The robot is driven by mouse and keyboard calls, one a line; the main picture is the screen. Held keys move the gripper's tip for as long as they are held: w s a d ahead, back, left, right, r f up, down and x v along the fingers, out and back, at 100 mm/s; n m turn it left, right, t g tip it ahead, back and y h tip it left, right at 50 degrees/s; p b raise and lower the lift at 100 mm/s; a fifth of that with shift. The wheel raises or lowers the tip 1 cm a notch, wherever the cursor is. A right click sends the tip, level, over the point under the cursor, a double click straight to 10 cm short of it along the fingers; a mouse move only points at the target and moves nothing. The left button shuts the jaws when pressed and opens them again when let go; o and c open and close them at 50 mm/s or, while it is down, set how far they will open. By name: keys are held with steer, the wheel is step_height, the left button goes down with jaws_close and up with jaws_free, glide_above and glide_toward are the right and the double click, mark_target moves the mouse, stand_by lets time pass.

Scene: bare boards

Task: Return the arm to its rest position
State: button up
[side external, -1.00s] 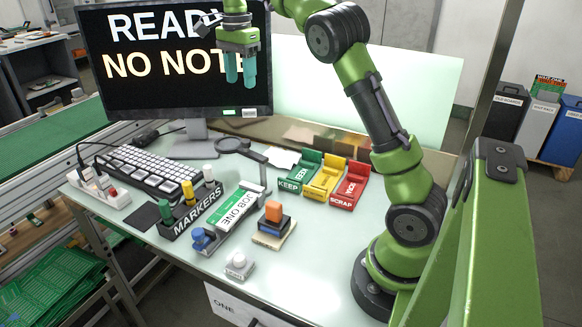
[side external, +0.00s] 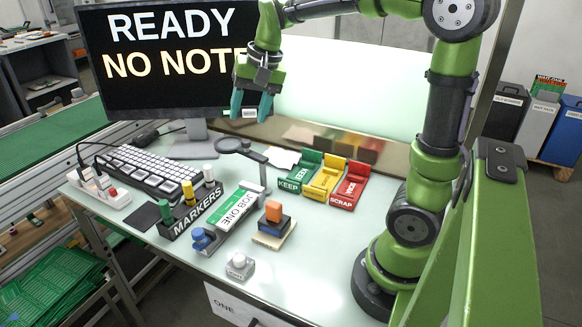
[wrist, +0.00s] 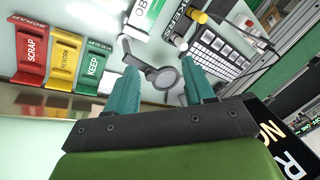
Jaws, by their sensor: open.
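My gripper (side external: 250,106) hangs above the back of the table, in front of the monitor's lower right corner in the side view. Its two teal fingers point down, apart, with nothing between them. In the wrist view the fingers (wrist: 160,90) are also spread and empty, with the magnifier (wrist: 165,78) beyond them, below on the table. My arm rises from its base at the right of the table and bends over at the top.
The monitor (side external: 150,90) stands close behind my gripper. Below lie the magnifier (side external: 235,146), keyboard (side external: 150,172), marker holder (side external: 195,212), JOB ONE board (side external: 237,208), and KEEP (side external: 298,178), yellow (side external: 325,180) and SCRAP (side external: 349,188) trays.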

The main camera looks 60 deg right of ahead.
steer(key=s+a+f+n+t+y, duration=0.1)
steer(key=s+a+n, duration=0.4)
steer(key=s+a, duration=0.5)
steer(key=s+f+t, duration=0.1)
steer(key=s+t, duration=0.1)
steer(key=s, duration=0.1)
steer(key=shift+s+a+n+t, duration=0.25)
steer(key=shift+a+n+t, duration=0.05)
steer(key=shift+a+t, duration=0.1)
